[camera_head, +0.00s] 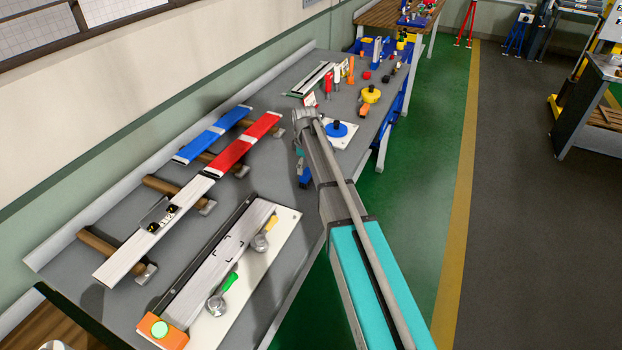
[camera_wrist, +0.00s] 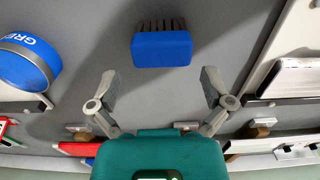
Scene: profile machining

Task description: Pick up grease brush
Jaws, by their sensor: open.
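The grease brush (camera_wrist: 162,49) shows in the wrist view as a blue block with dark bristles along its upper side. It is near the top centre, over grey table surface. My gripper (camera_wrist: 160,85) is open and empty, with its two grey fingers spread wide below the brush in the picture. The brush is centred between the fingers' lines and stands apart from both.
A blue round container marked "GRE" (camera_wrist: 28,62) lies left of the brush. A pale profile on a white plate (camera_wrist: 290,77) is at the right. The workbench (camera_head: 110,236) also carries a red bar (camera_head: 244,143), a blue bar (camera_head: 212,133) and a white fixture plate (camera_head: 262,262).

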